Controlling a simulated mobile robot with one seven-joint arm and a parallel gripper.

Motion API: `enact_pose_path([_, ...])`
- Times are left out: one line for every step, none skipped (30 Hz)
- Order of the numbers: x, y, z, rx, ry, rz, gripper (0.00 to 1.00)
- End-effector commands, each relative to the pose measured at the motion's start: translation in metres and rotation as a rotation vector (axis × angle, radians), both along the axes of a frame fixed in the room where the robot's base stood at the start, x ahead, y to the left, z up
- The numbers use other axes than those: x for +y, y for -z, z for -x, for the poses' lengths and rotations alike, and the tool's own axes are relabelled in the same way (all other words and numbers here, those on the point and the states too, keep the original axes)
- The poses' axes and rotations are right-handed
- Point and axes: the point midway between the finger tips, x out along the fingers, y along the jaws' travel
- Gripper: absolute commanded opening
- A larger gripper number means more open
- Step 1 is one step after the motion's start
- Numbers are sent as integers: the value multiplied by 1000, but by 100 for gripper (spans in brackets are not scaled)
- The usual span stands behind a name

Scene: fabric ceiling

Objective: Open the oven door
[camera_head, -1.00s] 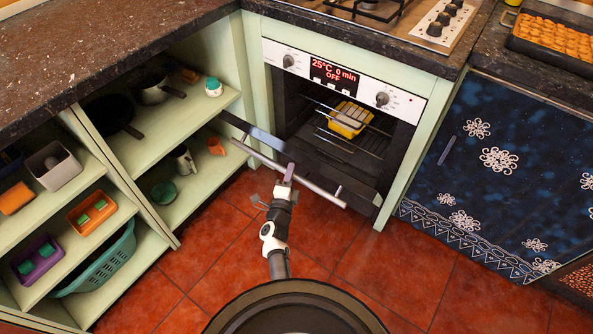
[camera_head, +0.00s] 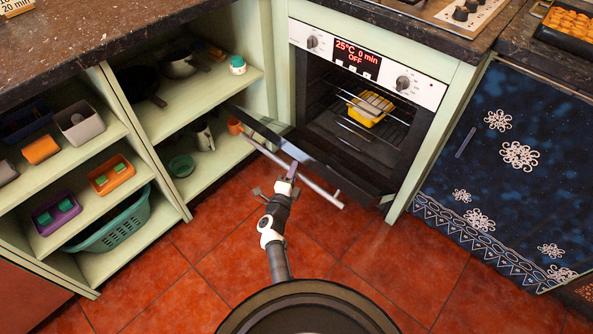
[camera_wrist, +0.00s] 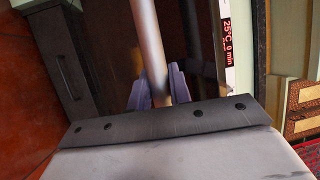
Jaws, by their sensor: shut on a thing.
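The oven (camera_head: 368,60) stands under the counter with its panel reading 25°C, 0 min, OFF. Its door (camera_head: 318,150) is tilted down and outward, partly open, and the cavity shows a yellow dish (camera_head: 370,108) on a wire rack. The door's metal bar handle (camera_head: 318,190) faces me. My gripper (camera_head: 291,172) is shut on this handle near its middle. In the wrist view the two purple-grey fingers (camera_wrist: 158,88) sit on either side of the handle bar (camera_wrist: 148,35).
Open green shelves (camera_head: 205,80) with cups, pans and boxes stand left of the oven. The red tiled floor (camera_head: 380,260) in front is clear.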

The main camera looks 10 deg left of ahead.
Motion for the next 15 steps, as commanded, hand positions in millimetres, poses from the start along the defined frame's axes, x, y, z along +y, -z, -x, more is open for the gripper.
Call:
enact_pose_path([-1,-1,-1,-1,3,0,0])
enact_pose_path([-1,-1,-1,-1,3,0,0])
enact_pose_path([-1,-1,-1,-2,3,0,0])
enact_pose_path([-2,-1,-1,-2,4,0,22])
enact_pose_path([-2,-1,-1,-2,4,0,26])
enact_pose_path([-2,-2,-1,-2,4,0,32])
enact_pose_path([-1,-2,-1,-2,4,0,36])
enact_pose_path([-1,-2,-1,-3,3,0,39])
enact_pose_path([-2,-2,-1,-3,4,0,41])
enact_pose_path([-1,-2,-1,-4,4,1,41])
enact_pose_path([-1,-3,-1,-4,4,1,41])
enact_pose_path([-1,-3,-1,-5,4,1,41])
enact_pose_path([-1,-3,-1,-6,4,1,41])
enact_pose_path([-1,-4,-1,-6,4,1,41])
enact_pose_path([-1,-4,-2,-7,4,1,41])
